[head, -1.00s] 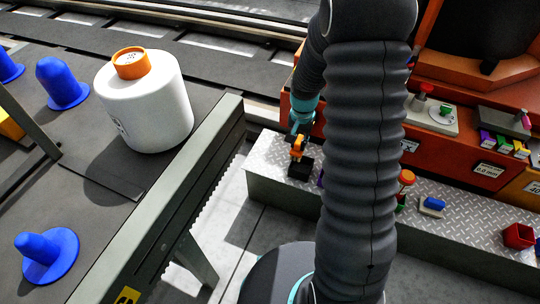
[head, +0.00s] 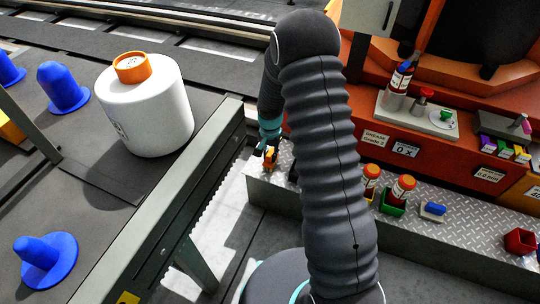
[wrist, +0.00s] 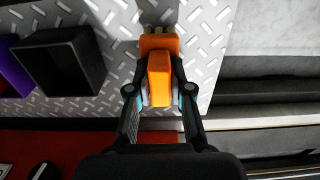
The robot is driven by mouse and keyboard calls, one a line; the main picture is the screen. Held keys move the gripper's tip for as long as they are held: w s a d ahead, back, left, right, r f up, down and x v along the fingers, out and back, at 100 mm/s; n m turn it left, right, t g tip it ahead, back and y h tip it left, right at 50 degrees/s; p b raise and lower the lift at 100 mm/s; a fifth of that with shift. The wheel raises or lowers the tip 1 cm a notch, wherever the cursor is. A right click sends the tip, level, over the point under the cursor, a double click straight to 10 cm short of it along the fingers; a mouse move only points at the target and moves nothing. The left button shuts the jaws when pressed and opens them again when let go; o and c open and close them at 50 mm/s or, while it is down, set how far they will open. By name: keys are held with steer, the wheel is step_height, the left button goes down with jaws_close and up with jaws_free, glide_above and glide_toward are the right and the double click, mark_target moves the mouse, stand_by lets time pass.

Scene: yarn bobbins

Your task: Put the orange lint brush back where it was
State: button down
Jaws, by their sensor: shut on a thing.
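The orange lint brush (wrist: 159,75) is between the two fingers of my gripper (wrist: 160,98) in the wrist view. Its wider orange head with pale tips points away from the wrist, over the end of the metal tread-plate step. In the head view the brush (head: 269,155) shows small below my gripper (head: 268,146), near the step's left end. My gripper is shut on it. An empty-looking black open box (wrist: 64,62) stands on the step to the left of the brush in the wrist view, apart from it. I cannot tell the gap between brush and plate.
A purple box (wrist: 12,68) stands beside the black one. The tread-plate step (head: 462,228) also carries a green box (head: 392,207), a blue-and-white item (head: 433,209) and a red box (head: 520,241). A conveyor with a white bobbin (head: 150,110) is at left. My arm hides part of the step.

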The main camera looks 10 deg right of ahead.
steer(key=shift+f, duration=0.3)
steer(key=shift+f, duration=0.2)
steer(key=c, duration=1.1)
jaws_free()
steer(key=shift+o, duration=0.2)
steer(key=shift+r, duration=0.1)
